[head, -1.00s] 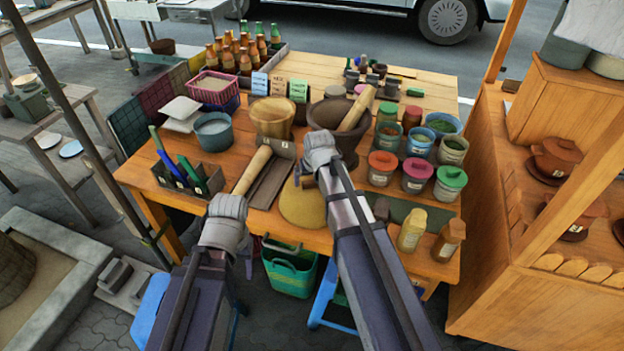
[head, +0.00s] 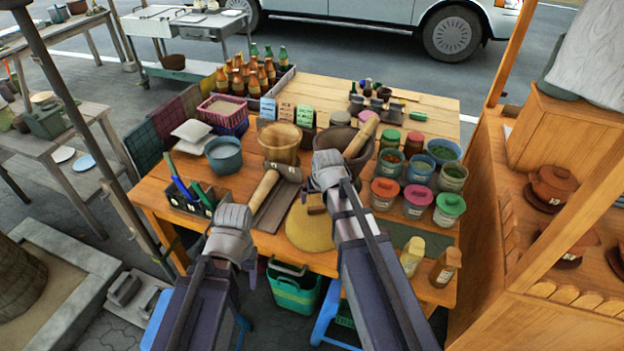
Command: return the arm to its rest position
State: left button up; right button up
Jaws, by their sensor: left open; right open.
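My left gripper (head: 233,222) is at the front left part of the wooden table, near the lower end of a wooden pestle (head: 265,185) that lies on a dark tray. My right gripper (head: 327,165) is over the table, in front of the dark clay mortar (head: 338,143). A second wooden pestle (head: 362,137) leans in that mortar. The fingers of both grippers are mostly hidden behind the wrists. I see nothing held in either one.
The wooden table (head: 300,90) is crowded. Lidded jars (head: 418,199) stand at its right, a wooden bowl (head: 281,144) and blue pot (head: 223,154) at middle left, bottles (head: 250,76) at the back. A yellow round mat (head: 308,229) lies by my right arm. A wooden shelf stands at right.

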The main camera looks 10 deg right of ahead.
jog(key=s+a+n+g, duration=0.2)
jog(key=s+a, duration=0.4)
jog(key=s, duration=0.4)
jog(key=s+a+f+n+g+h, duration=0.1)
jog(key=s+a+n+g, duration=0.1)
jog(key=s+a, duration=0.5)
jog(key=s+g, duration=0.1)
jog(key=s, duration=0.2)
jog(key=shift+s+f+n, duration=0.3)
